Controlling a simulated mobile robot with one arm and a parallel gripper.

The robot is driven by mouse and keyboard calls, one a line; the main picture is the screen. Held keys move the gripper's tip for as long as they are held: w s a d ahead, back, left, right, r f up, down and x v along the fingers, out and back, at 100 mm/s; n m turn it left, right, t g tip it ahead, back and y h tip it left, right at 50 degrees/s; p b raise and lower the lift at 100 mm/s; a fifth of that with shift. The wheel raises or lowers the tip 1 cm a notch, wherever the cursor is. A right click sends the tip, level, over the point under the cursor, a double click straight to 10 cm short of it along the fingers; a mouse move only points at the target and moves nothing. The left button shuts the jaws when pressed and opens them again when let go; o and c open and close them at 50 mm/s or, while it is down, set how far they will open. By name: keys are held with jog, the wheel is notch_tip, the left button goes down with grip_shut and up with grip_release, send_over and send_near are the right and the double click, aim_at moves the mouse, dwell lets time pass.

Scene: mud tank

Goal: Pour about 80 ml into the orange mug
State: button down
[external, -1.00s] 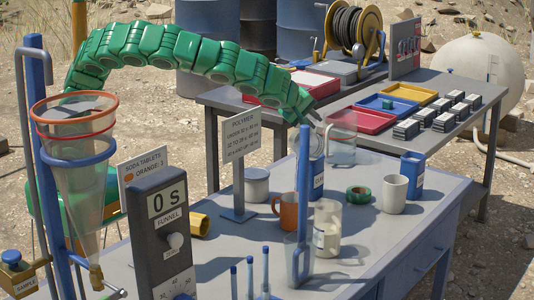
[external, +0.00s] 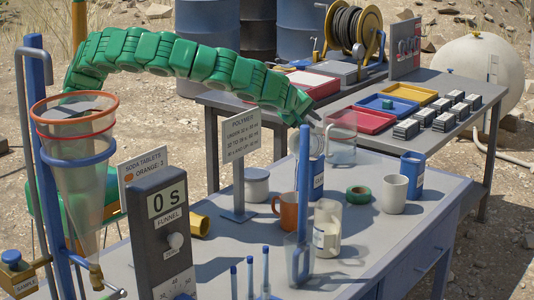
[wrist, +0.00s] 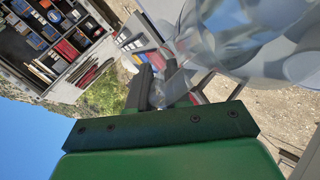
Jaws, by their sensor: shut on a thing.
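The orange mug (external: 287,211) stands upright on the near table, left of a clear glass jar (external: 327,228) with a pale label. My gripper (external: 316,120) is at the end of the green arm, above the table and beyond the mug. It is shut on a clear jug (external: 342,130), apparently by its handle. The jug is held up, roughly upright, behind and right of the mug. In the wrist view my dark jaws (wrist: 157,88) close beside the clear jug (wrist: 245,40). I cannot tell the liquid level in the jug or the mug's contents.
A blue upright stand (external: 303,200) and a polymer sign (external: 240,160) stand near the mug. The right front of the table is clear.

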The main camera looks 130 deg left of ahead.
jog(key=shift+s+a+y+b, duration=0.15)
jog(key=shift+a+y+b, duration=0.1)
jog(key=shift+y+b, duration=0.15)
dwell(0.8)
jog(key=shift+s+a+f+h, duration=0.2)
jog(key=shift+a+h, duration=0.4)
jog(key=shift+h, duration=0.2)
jog(key=shift+a+f+n+t+h, duration=0.15)
jog(key=shift+a+n+t+h, duration=0.2)
jog(key=shift+h, duration=0.65)
jog(key=shift+s+a+f+h, duration=0.1)
jog(key=shift+a+f+h, duration=0.15)
jog(key=shift+h, duration=0.35)
jog(key=shift+f, duration=0.15)
